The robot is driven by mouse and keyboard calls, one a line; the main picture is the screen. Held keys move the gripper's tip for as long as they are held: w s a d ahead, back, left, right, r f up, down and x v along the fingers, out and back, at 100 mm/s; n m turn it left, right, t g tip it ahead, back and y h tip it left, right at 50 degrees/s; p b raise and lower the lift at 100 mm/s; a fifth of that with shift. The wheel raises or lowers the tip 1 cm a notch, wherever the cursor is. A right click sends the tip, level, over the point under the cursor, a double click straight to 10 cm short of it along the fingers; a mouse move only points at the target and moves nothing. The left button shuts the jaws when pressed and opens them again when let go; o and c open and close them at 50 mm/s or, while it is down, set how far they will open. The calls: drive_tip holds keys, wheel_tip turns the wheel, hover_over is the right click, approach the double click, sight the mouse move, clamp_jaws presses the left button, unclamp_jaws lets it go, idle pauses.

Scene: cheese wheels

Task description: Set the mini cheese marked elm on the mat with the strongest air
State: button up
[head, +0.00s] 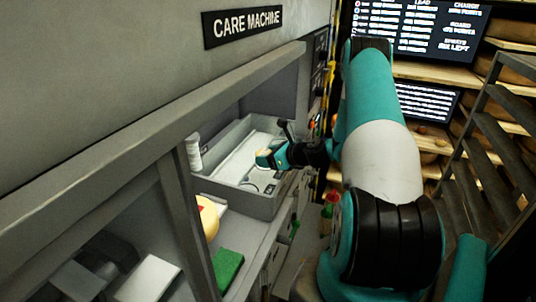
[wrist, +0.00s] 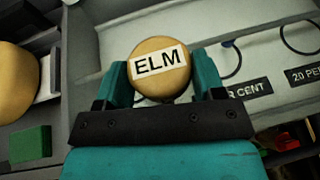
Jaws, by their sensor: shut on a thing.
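My gripper (wrist: 162,88) is shut on the mini cheese (wrist: 160,88), a small round yellow cheese with a white label reading ELM. In the head view my gripper (head: 272,158) reaches into a grey tray of the care machine, and only a bit of the cheese (head: 263,153) shows. The cheese is over the tray's pale floor (wrist: 125,38); I cannot tell whether it touches it. Dark rings mark the floor: one ring (wrist: 233,62) is partly hidden behind the gripper, beside a label ending in "CENT" (wrist: 249,88).
The grey tray wall (head: 236,200) stands in front of the gripper. A larger yellow cheese (head: 208,217) and a green block (head: 227,267) are nearer, outside the tray. A white spool-like thing (head: 194,152) stands left. Dark rack slats (head: 481,185) are at right.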

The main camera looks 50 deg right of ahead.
drive_tip(key=shift+f, duration=0.2)
drive_tip(key=o, duration=1)
drive_tip(key=shift+o, duration=0.2)
drive_tip(key=shift+r, duration=0.1)
